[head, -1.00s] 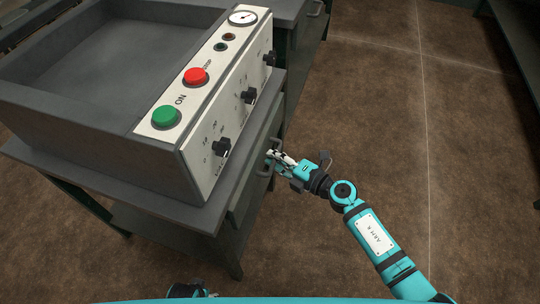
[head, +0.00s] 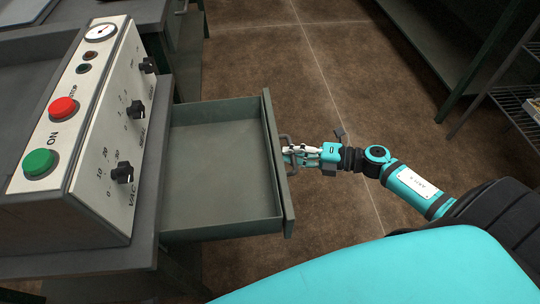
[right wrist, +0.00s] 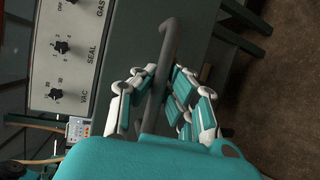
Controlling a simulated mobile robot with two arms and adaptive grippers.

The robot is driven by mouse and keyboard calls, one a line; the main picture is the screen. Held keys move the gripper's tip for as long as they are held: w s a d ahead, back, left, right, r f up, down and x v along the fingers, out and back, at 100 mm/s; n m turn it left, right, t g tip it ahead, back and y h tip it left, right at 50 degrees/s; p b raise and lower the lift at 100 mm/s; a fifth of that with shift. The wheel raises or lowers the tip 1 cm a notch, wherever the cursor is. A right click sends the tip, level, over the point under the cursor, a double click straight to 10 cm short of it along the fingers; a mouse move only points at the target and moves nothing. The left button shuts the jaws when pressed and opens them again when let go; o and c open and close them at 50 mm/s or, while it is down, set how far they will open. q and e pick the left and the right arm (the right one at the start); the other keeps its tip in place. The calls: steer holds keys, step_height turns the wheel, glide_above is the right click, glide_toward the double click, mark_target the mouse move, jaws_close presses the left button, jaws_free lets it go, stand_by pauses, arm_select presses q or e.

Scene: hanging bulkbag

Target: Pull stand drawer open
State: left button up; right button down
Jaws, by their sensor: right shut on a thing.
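The stand drawer (head: 215,170) is pulled well out from the grey stand (head: 90,262) and is empty. Its handle (head: 287,155) is a dark bar on the front panel, and it also shows in the right wrist view (right wrist: 168,45). My right gripper (head: 292,154) is shut on the handle, with fingers on both sides of the bar in the right wrist view (right wrist: 158,95). My left gripper is not in view.
A control box with a green button (head: 39,163), a red button (head: 62,108), black knobs and a gauge (head: 101,32) sits on the stand. A wire shelf (head: 518,100) stands at the far right. The floor (head: 330,70) beyond the drawer is clear.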

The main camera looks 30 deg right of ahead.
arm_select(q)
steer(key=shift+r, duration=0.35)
arm_select(e)
steer(key=shift+s+d+r, duration=0.1)
steer(key=shift+s+d, duration=0.05)
steer(key=shift+d, duration=0.55)
steer(key=c, duration=1.3)
jaws_free()
steer(key=shift+c, duration=0.2)
steer(key=shift+s, duration=0.15)
steer(key=v, duration=1.1)
steer(key=shift+s+d, duration=0.2)
steer(key=shift+d, duration=0.15)
